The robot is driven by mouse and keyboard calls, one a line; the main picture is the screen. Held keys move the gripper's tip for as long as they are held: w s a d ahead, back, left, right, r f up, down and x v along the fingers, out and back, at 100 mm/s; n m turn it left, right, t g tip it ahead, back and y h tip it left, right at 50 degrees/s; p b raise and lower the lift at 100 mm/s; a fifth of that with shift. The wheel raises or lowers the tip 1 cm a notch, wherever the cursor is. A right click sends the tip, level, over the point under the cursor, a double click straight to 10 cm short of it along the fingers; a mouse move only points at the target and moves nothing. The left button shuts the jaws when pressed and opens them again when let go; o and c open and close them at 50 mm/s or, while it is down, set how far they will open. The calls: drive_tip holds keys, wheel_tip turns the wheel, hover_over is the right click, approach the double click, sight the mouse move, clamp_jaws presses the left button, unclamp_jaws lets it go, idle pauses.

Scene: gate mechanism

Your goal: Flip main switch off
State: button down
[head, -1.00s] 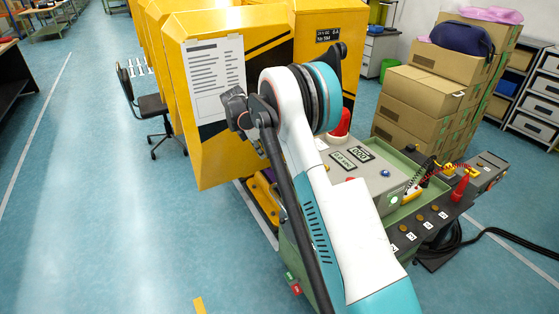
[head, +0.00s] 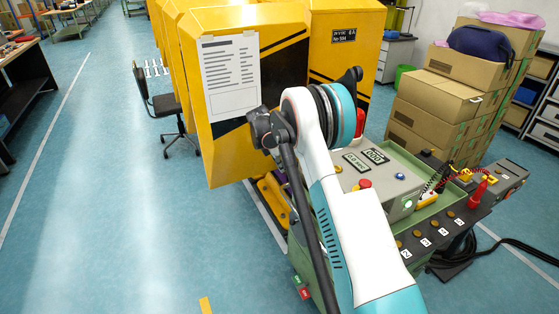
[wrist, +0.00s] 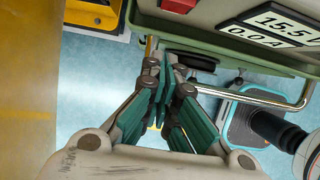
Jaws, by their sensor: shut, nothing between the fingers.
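My gripper (wrist: 164,72) shows in the wrist view with its green fingers shut together and nothing between them. It points toward the lower edge of the green-rimmed control box, whose grey panel (wrist: 222,12) fills the upper right. In the head view the gripper is hidden behind my arm. The control box (head: 404,205) stands right of my arm, with two displays (head: 366,161), a red button (head: 365,183) and a blue knob (head: 400,176). A small green and a red button (head: 305,293) sit on its lower left side. I cannot tell which control is the main switch.
Yellow cabinets (head: 222,155) stand close behind and left of my arm. Cardboard boxes (head: 435,100) are stacked at the right. A black cable (head: 520,245) runs over the floor there.

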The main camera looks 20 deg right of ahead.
drive_tip(key=d, duration=0.2)
drive_tip(key=d+b, duration=0.1)
drive_tip(key=d, duration=0.1)
drive_tip(key=shift+w+d+f, duration=0.1)
drive_tip(key=shift+d+f, duration=0.1)
drive_tip(key=shift+d+r+y+p, duration=0.3)
drive_tip(key=shift+d+y, duration=0.15)
drive_tip(key=shift+y, duration=0.15)
drive_tip(key=shift+d, duration=0.1)
drive_tip(key=shift+r+p, duration=0.35)
drive_tip(key=shift+r, duration=0.4)
